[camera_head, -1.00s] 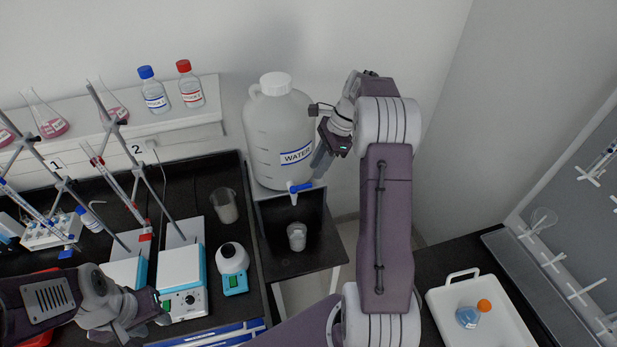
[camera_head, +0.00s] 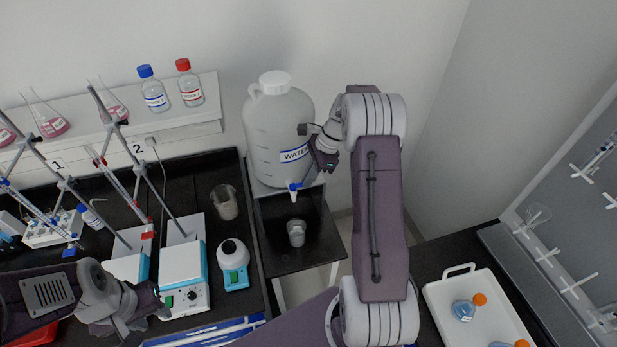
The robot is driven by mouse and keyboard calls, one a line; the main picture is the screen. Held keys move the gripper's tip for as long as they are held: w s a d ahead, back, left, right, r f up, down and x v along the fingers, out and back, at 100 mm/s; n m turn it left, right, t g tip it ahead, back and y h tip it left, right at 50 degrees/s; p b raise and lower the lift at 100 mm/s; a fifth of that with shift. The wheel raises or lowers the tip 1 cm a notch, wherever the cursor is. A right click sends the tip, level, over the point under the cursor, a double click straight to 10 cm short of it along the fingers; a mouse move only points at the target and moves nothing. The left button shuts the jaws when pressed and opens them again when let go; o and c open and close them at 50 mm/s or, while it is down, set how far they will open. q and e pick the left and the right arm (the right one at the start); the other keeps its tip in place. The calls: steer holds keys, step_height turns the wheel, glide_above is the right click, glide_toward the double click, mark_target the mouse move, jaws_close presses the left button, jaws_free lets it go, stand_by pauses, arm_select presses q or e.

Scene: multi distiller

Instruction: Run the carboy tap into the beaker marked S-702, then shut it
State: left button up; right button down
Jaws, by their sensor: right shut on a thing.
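The white carboy (camera_head: 270,130) labelled WATER stands against the wall. Its tap with a blue handle (camera_head: 295,187) points down at the front. A small beaker (camera_head: 296,233) stands on the black shelf below the tap; any marking is too small to read. My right gripper (camera_head: 310,181) comes in from the right and is shut on the tap's blue handle, its fingers partly hiding it. Whether water runs cannot be made out. My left gripper (camera_head: 152,304) is at lower left, near a hotplate stirrer and away from the carboy; its finger opening is unclear.
Another beaker (camera_head: 225,203) stands on the black bench left of the carboy. Burette stands, a stirrer (camera_head: 184,280) and a small white-and-teal device (camera_head: 234,262) crowd that bench. A white tray (camera_head: 455,330) with orange-capped flasks lies at lower right.

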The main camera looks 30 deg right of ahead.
steer(key=m, duration=0.1)
steer(key=s+m+t, duration=0.1)
steer(key=m, duration=0.1)
steer(key=s+a+m+h, duration=0.1)
steer(key=m, duration=0.1)
steer(key=shift+t+p, duration=0.35)
steer(key=shift+t, duration=0.05)
steer(key=c, duration=1.6)
jaws_free()
steer(key=shift+o, duration=0.2)
steer(key=b+v, duration=0.1)
steer(key=v, duration=0.8)
steer(key=shift+b, duration=0.4)
